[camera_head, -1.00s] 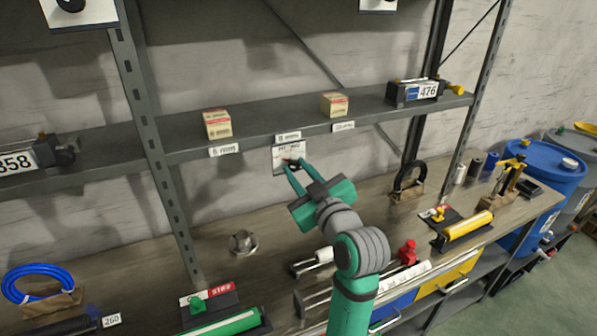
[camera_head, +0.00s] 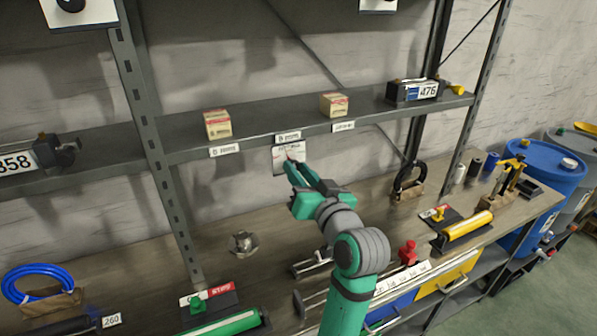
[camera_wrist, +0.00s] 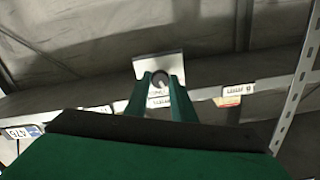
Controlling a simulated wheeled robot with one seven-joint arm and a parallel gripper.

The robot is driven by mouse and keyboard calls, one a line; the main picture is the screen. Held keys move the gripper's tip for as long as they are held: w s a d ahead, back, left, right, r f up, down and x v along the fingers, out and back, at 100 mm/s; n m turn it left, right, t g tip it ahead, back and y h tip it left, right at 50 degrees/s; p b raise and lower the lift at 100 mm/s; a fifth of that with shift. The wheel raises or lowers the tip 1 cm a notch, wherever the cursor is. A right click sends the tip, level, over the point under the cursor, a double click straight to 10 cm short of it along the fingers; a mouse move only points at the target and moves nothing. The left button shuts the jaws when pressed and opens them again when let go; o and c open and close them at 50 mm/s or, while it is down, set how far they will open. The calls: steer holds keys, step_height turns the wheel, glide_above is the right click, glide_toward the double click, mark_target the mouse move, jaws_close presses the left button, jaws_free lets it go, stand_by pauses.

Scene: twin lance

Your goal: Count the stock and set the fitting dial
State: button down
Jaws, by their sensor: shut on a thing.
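A white dial plate (camera_head: 283,166) hangs below the front edge of the shelf; its dark round knob (camera_wrist: 158,80) shows in the wrist view. My gripper (camera_head: 296,166) reaches up to it, and in the wrist view my green fingertips (camera_wrist: 159,84) are shut on the knob. The fingers hide part of the plate, and its setting is too small to read. On the shelf above, one cream and red box (camera_head: 217,124) stands left of the dial and another (camera_head: 333,104) stands right of it, with white labels below them on the shelf edge.
Counter units marked 476 (camera_head: 415,91) and 358 (camera_head: 30,155) sit on the shelf at right and left. The bench (camera_head: 215,225) below carries a metal fitting (camera_head: 243,243), a blue hose coil (camera_head: 40,283), a red valve (camera_head: 407,252) and a yellow cylinder (camera_head: 468,224). Shelf posts flank my arm.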

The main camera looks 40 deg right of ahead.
steer(key=shift+d+m, duration=0.1)
steer(key=shift+m, duration=1.8)
steer(key=c, duration=1.5)
jaws_free()
steer(key=v, duration=1.1)
steer(key=shift+d, duration=0.1)
